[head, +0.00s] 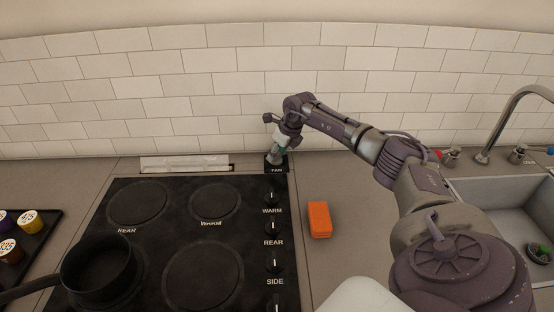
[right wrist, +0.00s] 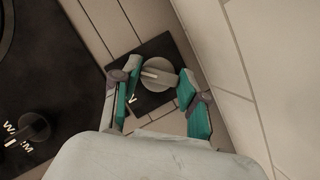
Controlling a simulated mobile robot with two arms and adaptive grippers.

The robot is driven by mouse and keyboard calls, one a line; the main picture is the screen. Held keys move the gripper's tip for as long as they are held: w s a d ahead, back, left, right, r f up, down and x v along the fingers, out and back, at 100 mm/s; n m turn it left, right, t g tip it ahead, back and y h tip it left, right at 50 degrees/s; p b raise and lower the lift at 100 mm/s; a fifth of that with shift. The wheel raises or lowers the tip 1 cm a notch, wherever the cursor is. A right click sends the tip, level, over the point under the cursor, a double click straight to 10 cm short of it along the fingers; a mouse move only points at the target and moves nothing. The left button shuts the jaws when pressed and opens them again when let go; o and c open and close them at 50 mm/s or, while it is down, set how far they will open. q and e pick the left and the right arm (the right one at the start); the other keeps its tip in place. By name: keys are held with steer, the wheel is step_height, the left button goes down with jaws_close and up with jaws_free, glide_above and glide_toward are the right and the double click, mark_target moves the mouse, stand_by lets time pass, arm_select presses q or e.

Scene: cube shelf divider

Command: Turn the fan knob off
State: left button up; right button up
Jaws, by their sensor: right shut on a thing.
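The fan knob (right wrist: 156,74) is a round grey dial with a light pointer mark on a small black plate (right wrist: 158,102). In the head view the plate, labelled FAN (head: 277,170), sits behind the cooktop's back right corner, and my gripper mostly covers the knob. My right gripper (head: 275,157) reaches down onto the knob. My left gripper is in neither view.
The black cooktop (head: 182,278) has several burners and a column of knobs along its right side. A pan (head: 97,268) stands front left. An orange block (head: 319,220) lies on the counter to the right. The sink (head: 480,188) is far right; the tiled wall (head: 200,85) is close behind.

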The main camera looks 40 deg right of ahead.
steer(key=n+y+b, duration=0.1)
steer(key=n, duration=0.1)
steer(key=n+b, duration=0.2)
steer(key=shift+w+d+f+n+y+b, duration=0.1)
steer(key=shift+f+n+y+b, duration=0.05)
steer(key=shift+n+y+b, duration=0.2)
steer(key=shift+n+g+y+b, duration=0.7)
steer(key=shift+n+b, duration=0.55)
steer(key=shift+n, duration=0.7)
steer(key=shift+r, duration=0.2)
steer(key=o, duration=1.1)
steer(key=shift+o, duration=0.2)
steer(key=shift+d, duration=0.1)
steer(key=v, duration=1.2)
